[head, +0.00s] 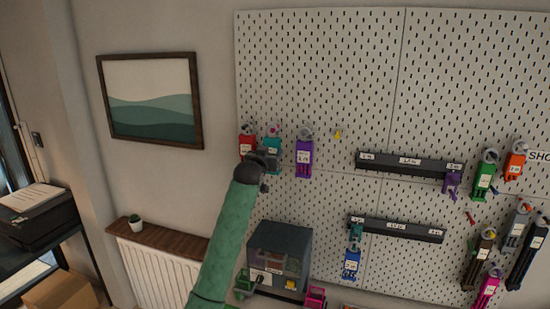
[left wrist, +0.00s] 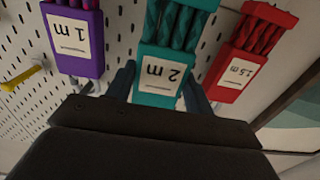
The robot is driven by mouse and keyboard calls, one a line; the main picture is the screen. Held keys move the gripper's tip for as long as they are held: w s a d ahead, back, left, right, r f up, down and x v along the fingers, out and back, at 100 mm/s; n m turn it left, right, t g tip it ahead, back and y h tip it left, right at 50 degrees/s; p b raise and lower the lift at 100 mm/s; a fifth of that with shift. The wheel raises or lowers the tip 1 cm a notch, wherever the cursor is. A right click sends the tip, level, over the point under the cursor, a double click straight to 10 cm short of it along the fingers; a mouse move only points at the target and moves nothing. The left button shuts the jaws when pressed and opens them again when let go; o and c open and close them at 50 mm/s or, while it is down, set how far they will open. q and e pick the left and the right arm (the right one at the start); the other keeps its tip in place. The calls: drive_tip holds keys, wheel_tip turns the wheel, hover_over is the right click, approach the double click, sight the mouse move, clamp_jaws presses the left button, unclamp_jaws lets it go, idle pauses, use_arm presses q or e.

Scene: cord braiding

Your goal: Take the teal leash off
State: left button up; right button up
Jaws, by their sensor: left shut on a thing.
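The teal leash (head: 272,145) hangs on the pegboard between a red leash and a purple one. In the left wrist view the teal leash (left wrist: 170,65) shows as a braided bundle in a teal holder with a "2 m" label. My left gripper (head: 268,162) reaches up to it from below. In the left wrist view its two fingers (left wrist: 160,92) stand on either side of the teal holder, shut on it. The hook above the leash is partly hidden. My right gripper is not in view.
The red leash (head: 247,142) and purple leash (head: 304,157) hang close on either side. A yellow peg (head: 338,135) sticks out further right. Two black rails (head: 400,170) cross the pegboard, with several other leashes at right. A dark box (head: 280,252) stands below.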

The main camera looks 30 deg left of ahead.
use_arm(q)
drive_tip(key=shift+v, duration=1.75)
